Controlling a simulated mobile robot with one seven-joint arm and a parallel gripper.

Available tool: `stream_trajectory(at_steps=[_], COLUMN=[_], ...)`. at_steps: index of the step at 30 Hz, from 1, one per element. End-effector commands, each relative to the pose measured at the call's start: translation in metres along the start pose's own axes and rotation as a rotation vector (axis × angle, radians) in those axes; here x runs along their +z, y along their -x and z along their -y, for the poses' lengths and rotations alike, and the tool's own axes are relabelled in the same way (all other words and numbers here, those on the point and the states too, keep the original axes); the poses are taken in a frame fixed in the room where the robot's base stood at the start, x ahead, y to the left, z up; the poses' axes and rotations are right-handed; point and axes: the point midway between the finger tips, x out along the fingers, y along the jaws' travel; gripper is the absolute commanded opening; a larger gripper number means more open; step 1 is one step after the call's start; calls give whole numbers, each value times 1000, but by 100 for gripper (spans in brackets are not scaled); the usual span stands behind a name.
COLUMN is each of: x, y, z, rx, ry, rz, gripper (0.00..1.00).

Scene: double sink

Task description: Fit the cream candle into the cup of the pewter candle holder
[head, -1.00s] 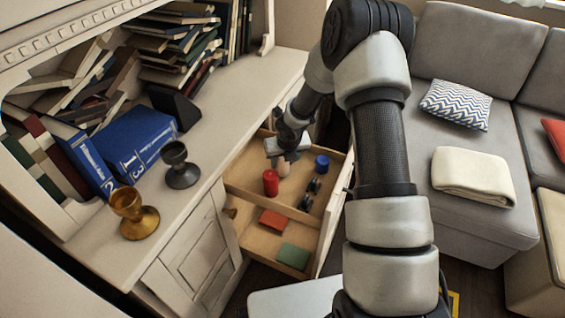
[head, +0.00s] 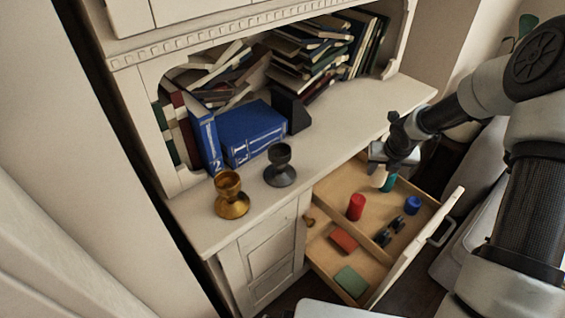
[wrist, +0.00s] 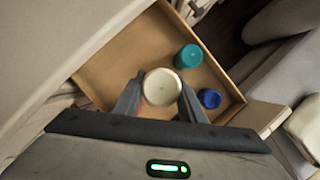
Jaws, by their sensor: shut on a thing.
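The cream candle (wrist: 162,87) is held end-on between the two fingers of my gripper (wrist: 160,100) in the wrist view. In the head view my gripper (head: 393,160) is above the back of the open drawer, and the candle is hard to make out there. The pewter candle holder (head: 280,168) is a dark grey goblet shape. It stands upright on the cabinet's counter, to the left of my gripper, and its cup looks empty.
A brass candle holder (head: 231,197) stands left of the pewter one. Blue binders (head: 250,135) and books are behind them. The open drawer (head: 330,190) holds a red candle (head: 356,206), a teal one (head: 388,183), a blue one (head: 412,205) and small items.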

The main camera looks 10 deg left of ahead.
Motion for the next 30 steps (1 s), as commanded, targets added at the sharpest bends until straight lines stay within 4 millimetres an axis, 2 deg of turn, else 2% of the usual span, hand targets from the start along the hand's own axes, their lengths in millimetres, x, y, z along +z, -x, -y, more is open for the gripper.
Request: stream_trajectory(at_steps=[20, 26, 30], x=[-1, -5, -9], y=[2, 10, 24], z=[0, 9, 21], rx=[-22, -129, -261], ry=[-45, -298, -618], rz=[0, 3, 5], gripper=[11, 11, 11])
